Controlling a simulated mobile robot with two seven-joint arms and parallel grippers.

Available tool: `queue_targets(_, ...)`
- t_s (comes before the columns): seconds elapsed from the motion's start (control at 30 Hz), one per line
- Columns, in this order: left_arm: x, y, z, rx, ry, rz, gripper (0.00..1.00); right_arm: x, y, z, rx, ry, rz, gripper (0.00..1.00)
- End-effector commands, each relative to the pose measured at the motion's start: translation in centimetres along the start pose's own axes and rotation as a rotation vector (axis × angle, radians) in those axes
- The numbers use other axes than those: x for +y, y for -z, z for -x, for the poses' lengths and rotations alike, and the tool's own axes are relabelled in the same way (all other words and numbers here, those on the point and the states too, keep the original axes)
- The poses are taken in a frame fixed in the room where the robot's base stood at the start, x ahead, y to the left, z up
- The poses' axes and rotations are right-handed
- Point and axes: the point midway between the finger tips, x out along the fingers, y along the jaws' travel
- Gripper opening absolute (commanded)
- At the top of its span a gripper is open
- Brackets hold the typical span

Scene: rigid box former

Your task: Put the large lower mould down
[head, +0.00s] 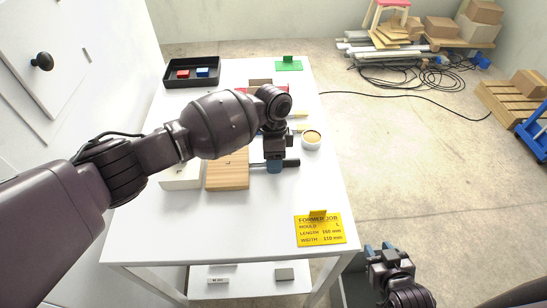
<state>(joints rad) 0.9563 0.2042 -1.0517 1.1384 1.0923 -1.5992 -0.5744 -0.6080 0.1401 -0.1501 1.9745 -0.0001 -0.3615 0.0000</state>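A wooden block (227,174), which may be the large lower mould, is on the white table below my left forearm. My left arm hides its far part. My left gripper (275,164) points down at the block's right edge, beside a dark bar-like part (292,163). Whether its fingers are closed on the block or on anything else is hidden. I cannot tell whether the block rests on the table or is held just above it.
A pale block (180,178) sits left of the wooden one. A round cup (311,139) stands to the right. A yellow job card (319,229) reads mould L, 160 by 110 mm. A black tray (192,84) is at the back left.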

Motion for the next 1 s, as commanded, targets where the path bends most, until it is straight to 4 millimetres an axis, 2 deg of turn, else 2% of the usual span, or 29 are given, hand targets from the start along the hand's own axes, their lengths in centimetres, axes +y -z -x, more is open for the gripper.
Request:
queue_targets(0.27,0.0,0.0,1.0,0.001,0.002,0.000,0.50,0.0,0.0,0.0,0.000,0.000,0.000,0.39)
queue_targets(0.37,-0.1,0.0,2.4,0.001,0.003,0.000,0.50,0.0,-0.1,-0.1,0.000,0.000,0.000,0.39)
queue_targets(0.7,0.0,0.0,8.8,0.001,0.003,0.000,0.50,0.0,-0.4,-0.3,0.002,0.000,0.002,0.39)
queue_targets(1.0,0.0,0.0,11.9,0.000,0.002,0.000,0.50,0.0,-0.4,-0.4,0.005,0.000,0.003,0.39)
